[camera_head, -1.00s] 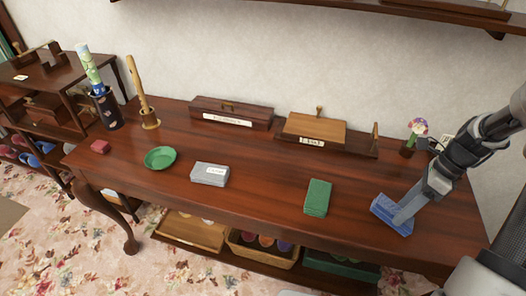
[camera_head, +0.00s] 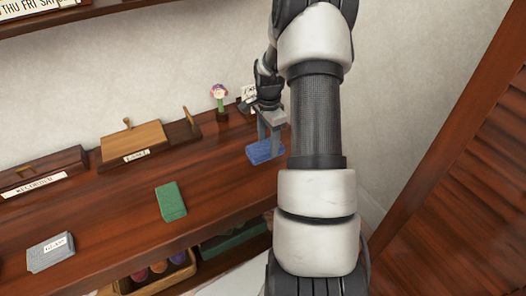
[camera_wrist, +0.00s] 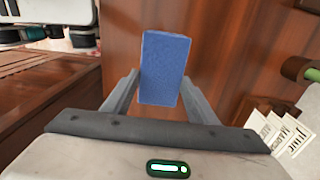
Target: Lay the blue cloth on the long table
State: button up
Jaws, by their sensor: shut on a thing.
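The blue cloth (camera_head: 264,151) is a folded flat block at the right end of the long table (camera_head: 110,205), low at the tabletop. I cannot tell whether it touches the wood. My gripper (camera_head: 270,137) points down at it, and my arm hides part of the table to its right. In the wrist view the blue cloth (camera_wrist: 165,60) lies between the two fingers of my gripper (camera_wrist: 161,78), which are shut on it.
A green folded cloth (camera_head: 171,201) and a grey one (camera_head: 50,252) lie along the front. At the back stand wooden boxes (camera_head: 133,142), a flower pot (camera_head: 221,108) and white cards (camera_head: 248,93). A slatted wooden panel (camera_head: 460,190) rises at right. Bare tabletop lies between the cloths.

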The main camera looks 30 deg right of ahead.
aim_at(268, 146)
jog(key=shift+f, duration=2.3)
jog(key=o, duration=0.9)
notch_tip(268, 146, up, 12)
